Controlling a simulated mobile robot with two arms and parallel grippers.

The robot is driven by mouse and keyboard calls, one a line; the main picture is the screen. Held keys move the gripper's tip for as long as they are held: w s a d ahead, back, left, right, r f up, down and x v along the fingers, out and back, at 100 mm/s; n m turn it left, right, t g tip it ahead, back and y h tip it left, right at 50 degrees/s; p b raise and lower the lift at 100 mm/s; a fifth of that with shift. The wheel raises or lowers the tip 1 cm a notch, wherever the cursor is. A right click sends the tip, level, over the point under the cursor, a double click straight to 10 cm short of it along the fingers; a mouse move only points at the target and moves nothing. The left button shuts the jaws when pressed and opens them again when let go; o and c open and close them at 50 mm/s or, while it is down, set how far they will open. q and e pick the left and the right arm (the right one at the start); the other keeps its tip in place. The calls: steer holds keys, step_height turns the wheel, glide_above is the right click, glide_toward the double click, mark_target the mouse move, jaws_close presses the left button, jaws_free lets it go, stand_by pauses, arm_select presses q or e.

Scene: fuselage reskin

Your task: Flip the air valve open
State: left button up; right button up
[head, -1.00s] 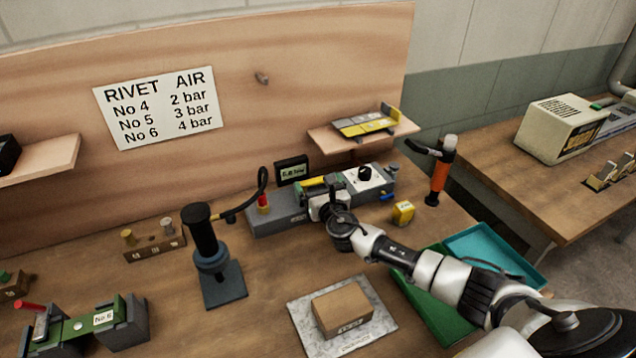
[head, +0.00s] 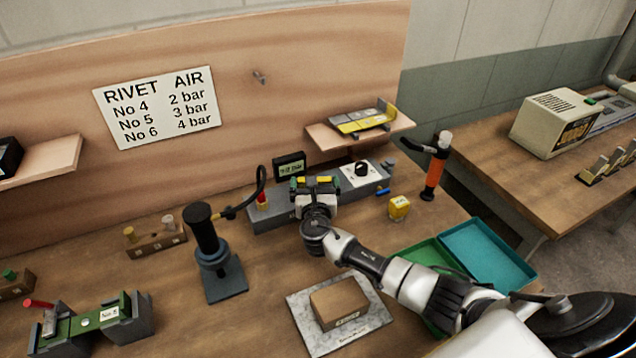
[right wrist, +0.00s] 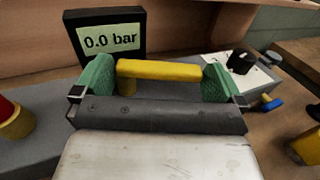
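The grey air unit (head: 268,214) stands against the back board. On it is a yellow bar-shaped handle (right wrist: 160,69), seemingly the air valve's lever, which also shows in the head view (head: 325,179). My right gripper (right wrist: 160,80) is at the handle, its green finger pads wide apart, one by each end of the bar. The pad-to-handle gaps are too small to tell whether they touch. The gripper body hides the lever's base. The gauge (right wrist: 110,38) behind it reads 0.0 bar. My left gripper is not in view.
A white panel with a black knob (head: 362,169) and a blue lever (head: 383,192) are right of my gripper. A red-and-yellow fitting (right wrist: 14,120) is left.

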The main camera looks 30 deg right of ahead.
steer(key=r, duration=0.4)
steer(key=shift+s+d+r, duration=0.25)
steer(key=s+d+r, duration=0.6)
steer(key=s, duration=0.3)
steer(key=shift+s+r, duration=0.15)
steer(key=shift+r, duration=0.1)
steer(key=shift+c, duration=0.3)
